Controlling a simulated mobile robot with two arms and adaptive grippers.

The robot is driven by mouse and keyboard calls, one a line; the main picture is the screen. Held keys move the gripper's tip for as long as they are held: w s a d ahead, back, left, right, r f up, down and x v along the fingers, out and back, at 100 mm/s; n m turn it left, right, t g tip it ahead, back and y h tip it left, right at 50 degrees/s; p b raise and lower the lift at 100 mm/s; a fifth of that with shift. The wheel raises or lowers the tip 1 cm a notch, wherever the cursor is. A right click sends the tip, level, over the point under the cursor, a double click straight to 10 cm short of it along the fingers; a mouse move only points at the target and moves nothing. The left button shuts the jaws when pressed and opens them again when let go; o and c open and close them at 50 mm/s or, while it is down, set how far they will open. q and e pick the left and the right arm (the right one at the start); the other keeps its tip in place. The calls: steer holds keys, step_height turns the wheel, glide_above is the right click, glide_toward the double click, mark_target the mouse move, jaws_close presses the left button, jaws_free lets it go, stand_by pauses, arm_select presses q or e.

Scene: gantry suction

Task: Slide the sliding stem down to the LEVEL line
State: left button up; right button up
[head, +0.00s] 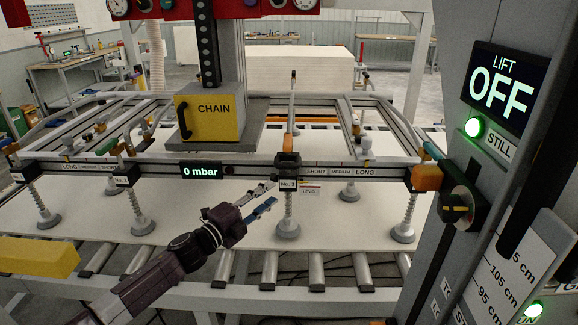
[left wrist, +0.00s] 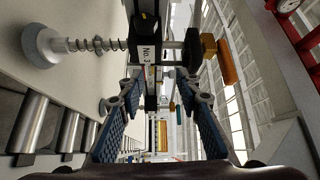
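The sliding stem (head: 291,110) stands upright through the front beam in the head view. Its No. 3 block (head: 288,184) hangs below the beam, with a spring and grey suction cup (head: 288,230) underneath. The LEVEL label (head: 310,190) with coloured stripes is just right of the block. In the left wrist view the No. 3 block (left wrist: 149,54) and the suction cup (left wrist: 42,46) lie sideways, beyond the fingertips. My left gripper (head: 269,194) is open, just left of the block. Its two blue-padded fingers (left wrist: 159,82) are spread, with nothing held between them. My right gripper is not in view.
The front beam (head: 248,169) carries a 0 mbar display (head: 202,172) and more suction stems. A white sheet (head: 165,225) lies on rollers below. A yellow CHAIN box (head: 212,116) stands behind. A control column (head: 480,150) showing LIFT OFF blocks the right.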

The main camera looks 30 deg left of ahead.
mark_target(283, 168)
arm_select(q)
steer(key=r+m+h, duration=0.1)
steer(key=r, duration=0.1)
steer(key=r+m, duration=0.1)
steer(key=w+r+m+h, duration=0.1)
steer(key=r, duration=0.1)
steer(key=shift+r+m+t+h, duration=0.3)
steer(key=shift+m, duration=0.1)
steer(key=p+x, duration=0.2)
steer(key=x, duration=0.3)
steer(key=shift+w, duration=0.4)
steer(key=shift+p+x, duration=0.3)
steer(key=shift+x, duration=0.45)
steer(key=shift+d+f, duration=0.1)
steer(key=shift+c, duration=0.5)
jaws_close()
